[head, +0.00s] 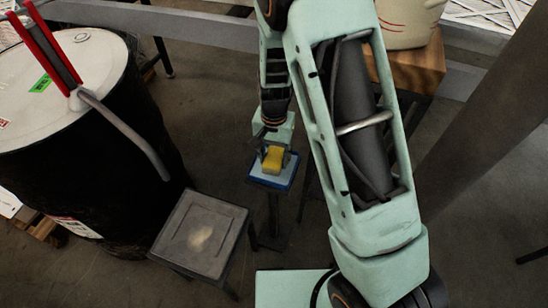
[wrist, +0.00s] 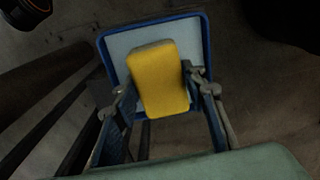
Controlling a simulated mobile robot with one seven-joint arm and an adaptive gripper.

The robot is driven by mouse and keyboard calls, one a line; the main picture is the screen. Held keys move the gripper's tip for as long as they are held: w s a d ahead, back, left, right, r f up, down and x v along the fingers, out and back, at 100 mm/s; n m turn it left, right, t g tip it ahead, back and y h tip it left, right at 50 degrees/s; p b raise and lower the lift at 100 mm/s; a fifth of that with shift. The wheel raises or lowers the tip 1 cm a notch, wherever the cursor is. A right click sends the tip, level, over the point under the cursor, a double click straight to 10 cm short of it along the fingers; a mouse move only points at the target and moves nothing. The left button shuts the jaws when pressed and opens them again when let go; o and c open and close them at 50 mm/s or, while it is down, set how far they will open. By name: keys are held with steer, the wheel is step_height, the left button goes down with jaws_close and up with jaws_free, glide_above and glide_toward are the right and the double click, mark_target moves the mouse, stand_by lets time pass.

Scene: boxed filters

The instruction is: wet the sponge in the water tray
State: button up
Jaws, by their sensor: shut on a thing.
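A yellow sponge (wrist: 160,80) is between the fingers of my gripper (wrist: 162,92), which is shut on it. In the head view the sponge (head: 272,158) shows below my wrist, over the blue-rimmed water tray (head: 256,180). In the wrist view the tray (wrist: 118,50) lies behind the sponge, with a pale blue inside and a darker blue rim. The sponge covers part of the tray. I cannot tell whether the sponge touches the water or hangs above it. My gripper also shows small in the head view (head: 270,155).
A dark square stand (head: 205,232) with a pale smudge on top is left of the tray and nearer. A black drum (head: 80,180) with a white lid and a red-handled tool stands at the left. A wooden block (head: 418,65) bears a cream pot (head: 408,22) at the upper right.

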mark_target(274, 158)
steer(key=shift+r+p, duration=1.85)
steer(key=shift+r, duration=0.85)
steer(key=shift+s+f, duration=0.1)
